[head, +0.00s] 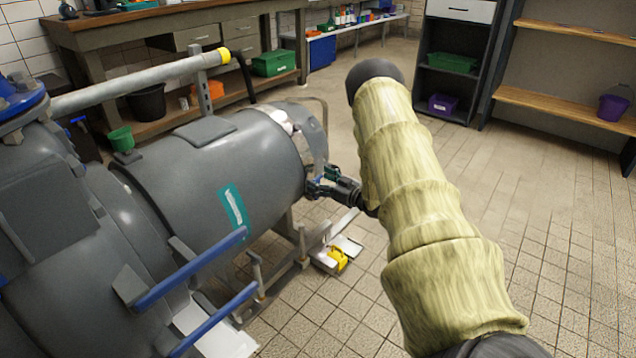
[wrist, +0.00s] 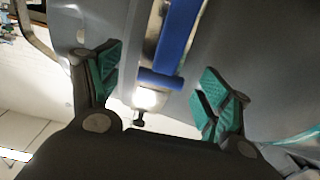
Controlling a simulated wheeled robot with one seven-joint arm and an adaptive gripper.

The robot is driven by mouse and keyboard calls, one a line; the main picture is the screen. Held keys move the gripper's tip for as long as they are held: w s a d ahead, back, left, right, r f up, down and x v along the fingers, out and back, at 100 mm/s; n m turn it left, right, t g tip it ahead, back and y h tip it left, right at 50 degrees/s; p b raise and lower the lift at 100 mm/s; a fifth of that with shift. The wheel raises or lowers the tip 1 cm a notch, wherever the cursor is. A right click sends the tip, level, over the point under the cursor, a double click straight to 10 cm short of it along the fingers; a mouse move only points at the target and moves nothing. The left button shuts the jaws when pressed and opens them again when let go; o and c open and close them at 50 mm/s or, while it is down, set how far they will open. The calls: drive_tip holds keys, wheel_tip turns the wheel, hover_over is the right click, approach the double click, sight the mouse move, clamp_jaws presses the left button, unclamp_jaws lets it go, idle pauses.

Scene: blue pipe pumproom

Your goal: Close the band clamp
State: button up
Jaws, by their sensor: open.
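The band clamp (head: 314,142) shows as a metal band at the right end of the large grey horizontal vessel (head: 215,165) in the head view. In the wrist view, a blue lever (wrist: 179,38) lies along a metal strip on the grey surface, with a small dark screw-like part (wrist: 140,118) below its end. My gripper (head: 322,184) is beside the lower part of the vessel's end in the head view. In the wrist view my gripper (wrist: 160,80) is open, its teal pads on either side of the lever's lower end. No contact with the lever is visible.
Blue bars (head: 195,268) stick out from the vessel's near side. A yellow item (head: 338,259) is low beside the vessel's support. A thin curved rod (wrist: 38,32) is at the upper left in the wrist view. The tiled floor to the right is clear.

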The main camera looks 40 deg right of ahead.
drive_tip(key=shift+w+a, duration=0.1)
drive_tip(key=shift+w, duration=0.5)
drive_tip(key=shift+c, duration=0.4)
drive_tip(key=c, duration=1.4)
drive_tip(key=shift+c, duration=0.2)
drive_tip(key=shift+s+p, duration=0.15)
drive_tip(key=shift+p, duration=0.2)
drive_tip(key=o, duration=1.5)
